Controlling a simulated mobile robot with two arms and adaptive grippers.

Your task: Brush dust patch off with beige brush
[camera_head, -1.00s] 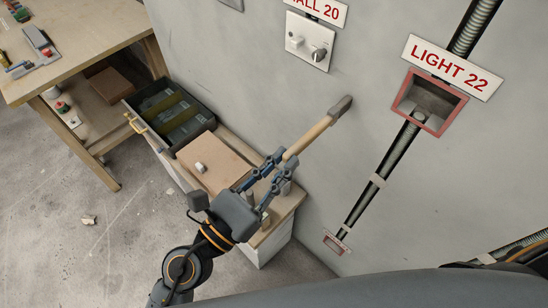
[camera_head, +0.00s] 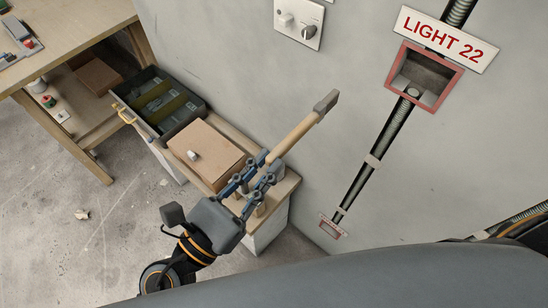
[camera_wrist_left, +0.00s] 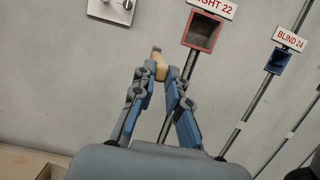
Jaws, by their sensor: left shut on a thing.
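The beige brush (camera_head: 296,136) has a long beige handle and a grey head (camera_head: 326,102). My left gripper (camera_head: 264,171) is shut on the lower part of its handle. The brush tilts up to the right in front of the grey wall, left of and below the red-framed box (camera_head: 388,75) under the LIGHT 22 sign. In the left wrist view the beige handle (camera_wrist_left: 160,66) sits between the fingertips, and the red-framed box (camera_wrist_left: 187,34) is just right of it. I cannot make out a dust patch in either view. My right gripper is not in view.
Conduit (camera_head: 383,140) runs from the red-framed box to a small box (camera_head: 331,228) lower down. A workbench (camera_head: 73,47) stands at left. A dark tray (camera_head: 120,97) and a cardboard box (camera_head: 215,160) sit on a low bench. A blue-framed box (camera_wrist_left: 278,62) is farther right.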

